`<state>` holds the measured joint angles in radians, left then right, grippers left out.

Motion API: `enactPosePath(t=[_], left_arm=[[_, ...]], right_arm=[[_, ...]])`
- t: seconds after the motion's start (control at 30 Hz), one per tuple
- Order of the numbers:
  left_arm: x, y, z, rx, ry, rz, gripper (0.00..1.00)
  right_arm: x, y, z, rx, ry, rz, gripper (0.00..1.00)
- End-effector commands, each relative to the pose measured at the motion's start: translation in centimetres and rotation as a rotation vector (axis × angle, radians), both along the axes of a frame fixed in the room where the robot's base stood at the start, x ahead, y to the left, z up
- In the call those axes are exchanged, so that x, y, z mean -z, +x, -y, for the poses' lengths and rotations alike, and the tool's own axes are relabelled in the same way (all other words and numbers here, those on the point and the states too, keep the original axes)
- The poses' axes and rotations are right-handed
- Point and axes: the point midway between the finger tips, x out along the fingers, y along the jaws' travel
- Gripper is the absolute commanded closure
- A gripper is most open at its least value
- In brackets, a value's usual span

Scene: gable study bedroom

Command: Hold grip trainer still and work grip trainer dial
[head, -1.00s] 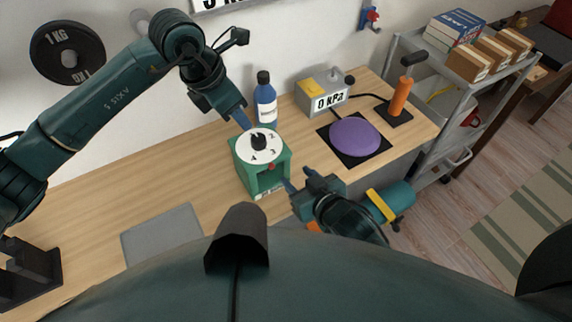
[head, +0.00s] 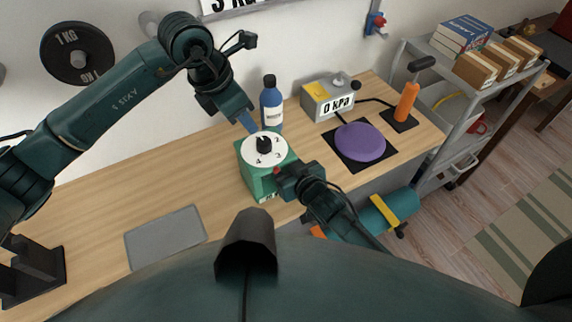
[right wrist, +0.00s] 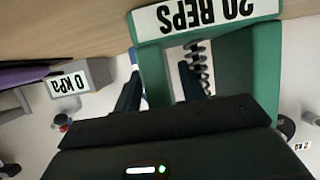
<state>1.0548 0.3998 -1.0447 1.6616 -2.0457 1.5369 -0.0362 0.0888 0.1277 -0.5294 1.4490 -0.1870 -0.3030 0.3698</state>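The grip trainer (head: 262,181) is a green block on the desk, with a white numbered dial (head: 270,158) and black knob (head: 263,144) on top. My left gripper (head: 250,126) points down just behind the knob, apart from it as far as I can see; whether its blue fingers are parted is unclear. My right gripper (head: 279,177) is at the trainer's right side. In the right wrist view, its dark fingers (right wrist: 158,88) stand on either side of a green post below the "20 REPS" label (right wrist: 205,14). A spring (right wrist: 197,65) shows inside the frame.
A blue bottle (head: 271,104) stands close behind the trainer.

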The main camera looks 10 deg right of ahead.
Motion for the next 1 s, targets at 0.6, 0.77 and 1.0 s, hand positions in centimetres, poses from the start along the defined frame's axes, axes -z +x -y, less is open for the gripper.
enactPosePath(t=[0.6,0.77,1.0], left_arm=[[0.0,0.0,0.0,0.0,0.0,0.0,0.64],[0.0,0.0,0.0,0.0,0.0,0.0,0.64],[0.0,0.0,0.0,0.0,0.0,0.0,0.64]], right_arm=[[0.02,-0.03,0.02,0.0,0.0,-0.001,1.0],[0.02,-0.04,0.02,0.0,0.0,-0.001,1.0],[0.02,-0.03,0.02,0.0,0.0,-0.001,1.0]])
